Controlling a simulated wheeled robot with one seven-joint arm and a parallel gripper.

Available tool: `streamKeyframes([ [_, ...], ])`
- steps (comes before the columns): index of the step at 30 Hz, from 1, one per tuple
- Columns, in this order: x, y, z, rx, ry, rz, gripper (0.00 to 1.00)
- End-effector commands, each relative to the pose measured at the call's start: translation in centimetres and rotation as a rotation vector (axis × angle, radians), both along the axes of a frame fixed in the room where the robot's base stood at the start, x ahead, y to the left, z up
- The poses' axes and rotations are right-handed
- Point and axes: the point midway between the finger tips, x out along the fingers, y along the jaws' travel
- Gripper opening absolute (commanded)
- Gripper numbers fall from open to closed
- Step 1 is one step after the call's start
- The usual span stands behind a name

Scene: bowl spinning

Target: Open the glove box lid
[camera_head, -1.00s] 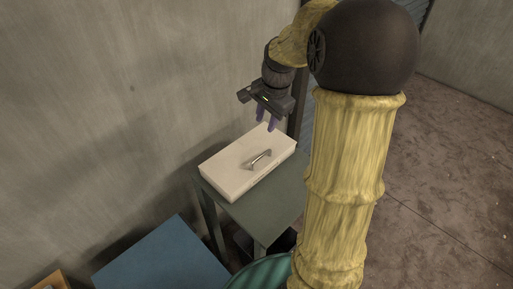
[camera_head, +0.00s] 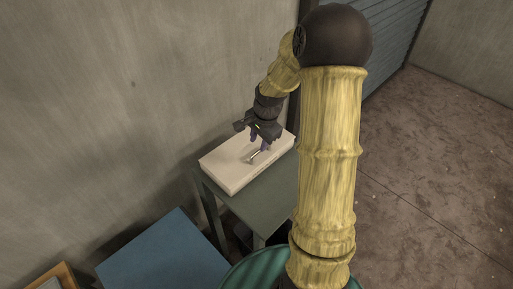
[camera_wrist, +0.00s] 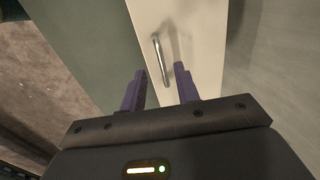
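The glove box is a flat cream box (camera_head: 232,172) lying on a small green-grey table, with its lid shut. A metal bar handle (camera_head: 256,155) stands on the lid; it also shows in the wrist view (camera_wrist: 161,60). My gripper (camera_head: 260,142) is above the lid, close to the handle. In the wrist view its two purple fingers (camera_wrist: 160,84) are spread apart with nothing between them. The handle's near end appears just beyond the gap between the fingertips. I cannot tell how high the fingertips are above the lid.
The green-grey table (camera_head: 256,208) has bare surface in front of the box. A grey wall (camera_head: 120,90) is close behind it. A blue-topped table (camera_head: 163,256) stands at the lower left. Open floor (camera_head: 430,170) lies to the right.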

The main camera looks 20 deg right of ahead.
Motion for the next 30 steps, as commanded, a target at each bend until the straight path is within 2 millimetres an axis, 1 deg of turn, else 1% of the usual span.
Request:
streamKeyframes([
  [1,0.1,0.1,-0.8,0.001,0.005,0.001,0.32],
  [6,0.6,0.3,-3.3,0.002,0.004,0.001,0.32],
  [10,0.8,0.4,-4.6,0.000,0.002,0.001,0.32],
  [15,1.0,0.4,-5.3,-0.001,0.000,0.000,0.32],
  [21,1.0,0.4,-5.3,-0.001,0.000,0.000,0.32],
  [22,1.0,0.4,-5.3,-0.001,0.000,0.000,0.28],
  [24,1.0,0.4,-5.3,-0.001,0.000,0.000,0.14],
  [26,1.0,0.4,-5.3,-0.001,0.000,0.000,0.02],
  [27,1.0,0.4,-5.3,-0.001,0.000,0.000,0.00],
  [30,1.0,0.4,-5.3,-0.001,0.000,0.000,0.00],
])
